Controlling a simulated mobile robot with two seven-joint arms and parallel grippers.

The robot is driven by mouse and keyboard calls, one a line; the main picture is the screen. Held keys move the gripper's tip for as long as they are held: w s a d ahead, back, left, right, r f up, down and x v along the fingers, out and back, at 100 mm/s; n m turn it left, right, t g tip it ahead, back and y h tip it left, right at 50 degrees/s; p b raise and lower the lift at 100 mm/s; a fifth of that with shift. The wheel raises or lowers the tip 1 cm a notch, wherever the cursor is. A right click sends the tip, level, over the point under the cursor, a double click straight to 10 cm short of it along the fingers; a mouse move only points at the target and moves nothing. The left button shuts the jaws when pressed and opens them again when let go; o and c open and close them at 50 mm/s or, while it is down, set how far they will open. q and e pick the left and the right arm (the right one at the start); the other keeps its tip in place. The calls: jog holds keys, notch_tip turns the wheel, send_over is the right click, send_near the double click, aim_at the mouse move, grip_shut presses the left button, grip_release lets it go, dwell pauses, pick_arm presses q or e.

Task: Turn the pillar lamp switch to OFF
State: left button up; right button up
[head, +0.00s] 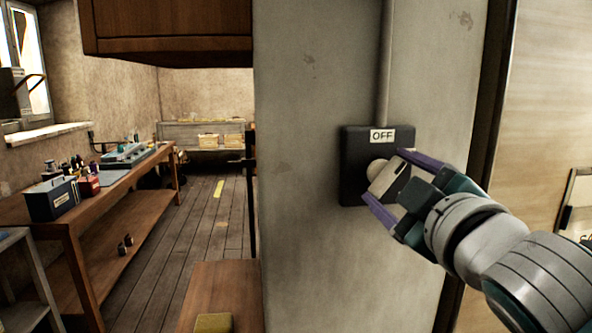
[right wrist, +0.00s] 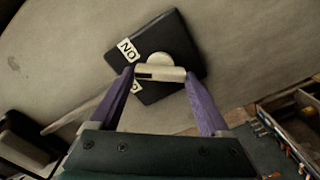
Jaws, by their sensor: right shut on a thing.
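A black switch box (head: 352,160) is mounted on the grey pillar (head: 310,110), with a white OFF label (head: 382,136) at its top. The box also shows tilted in the right wrist view (right wrist: 190,48), where an ON label (right wrist: 128,50) appears inverted and a second label (right wrist: 135,95) is partly hidden. A pale knob with a flat grip bar (right wrist: 172,74) sits on the box; a dark mark is at the bar's left end in that view. My right gripper (head: 382,174) is shut on the bar, one purple finger at each end. My left gripper is not in view.
A conduit (head: 386,60) runs up the pillar from the box. A wooden workbench (head: 115,190) with tools stands at the left. A wooden cabinet (head: 170,45) hangs beside the pillar. The plank floor (head: 215,230) between bench and pillar is largely open.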

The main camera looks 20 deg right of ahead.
jog(key=n, duration=0.3)
jog(key=shift+n+p, duration=0.3)
jog(key=shift+f+n, duration=0.1)
jog(key=shift+n, duration=1.7)
jog(key=o, duration=1.2)
